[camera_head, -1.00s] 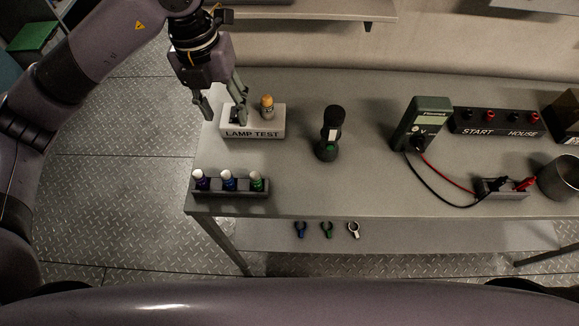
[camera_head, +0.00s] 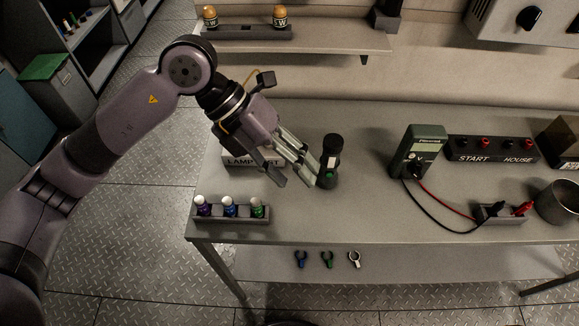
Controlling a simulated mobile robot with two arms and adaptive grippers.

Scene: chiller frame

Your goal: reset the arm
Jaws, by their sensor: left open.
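My left arm comes in from the left over the workbench (camera_head: 400,222). Its gripper (camera_head: 298,184) is open and points down and to the right. One finger's tip is close beside the dark upright flashlight-like tool (camera_head: 331,163); I cannot tell whether they touch. The gripper and wrist cover most of the lamp test box (camera_head: 236,159), and its lamp is hidden. My right gripper does not show.
A rack (camera_head: 232,215) with several small bottles stands at the bench's front left. A multimeter (camera_head: 418,150) with red and black leads, a start/house panel (camera_head: 492,150) and a metal cup (camera_head: 559,203) stand to the right. A shelf (camera_head: 330,44) hangs behind.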

